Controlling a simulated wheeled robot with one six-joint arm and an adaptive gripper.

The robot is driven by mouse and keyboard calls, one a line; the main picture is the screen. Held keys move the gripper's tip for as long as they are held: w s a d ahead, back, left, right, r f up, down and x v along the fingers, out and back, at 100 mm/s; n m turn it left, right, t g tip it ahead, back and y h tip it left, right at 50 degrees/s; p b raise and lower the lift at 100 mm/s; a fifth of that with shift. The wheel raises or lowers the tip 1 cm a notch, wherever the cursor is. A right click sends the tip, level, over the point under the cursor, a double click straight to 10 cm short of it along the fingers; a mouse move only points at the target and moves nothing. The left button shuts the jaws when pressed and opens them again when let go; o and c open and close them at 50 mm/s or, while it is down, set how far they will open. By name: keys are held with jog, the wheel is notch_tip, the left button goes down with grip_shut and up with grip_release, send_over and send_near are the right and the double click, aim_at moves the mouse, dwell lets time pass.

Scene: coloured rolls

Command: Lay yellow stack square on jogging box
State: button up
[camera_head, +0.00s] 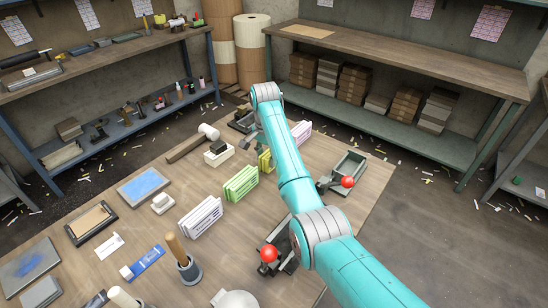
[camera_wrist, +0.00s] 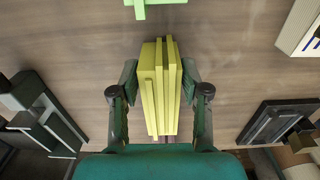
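The yellow stack (camera_wrist: 160,88) is several yellow slabs standing side by side, their ends uneven. In the wrist view it lies between the two fingers of my gripper (camera_wrist: 160,72), one finger on each side. The fingers look spread, with only narrow gaps to the stack. In the head view the yellow stack (camera_head: 265,161) is partly hidden behind my teal arm, and the fingertips are hidden. A grey open-topped box with a red knob (camera_head: 348,168) stands right of the arm. Similar dark devices stand at the front (camera_head: 277,247) and back (camera_head: 242,121); I cannot tell which is the jogging box.
A green stack (camera_head: 241,183) stands left of the yellow one; its edge shows in the wrist view (camera_wrist: 140,8). A white-purple stack (camera_head: 200,217) is in front, a pink-purple stack (camera_head: 302,133) behind. The right table edge is clear.

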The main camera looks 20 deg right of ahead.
jog(key=c, duration=0.4)
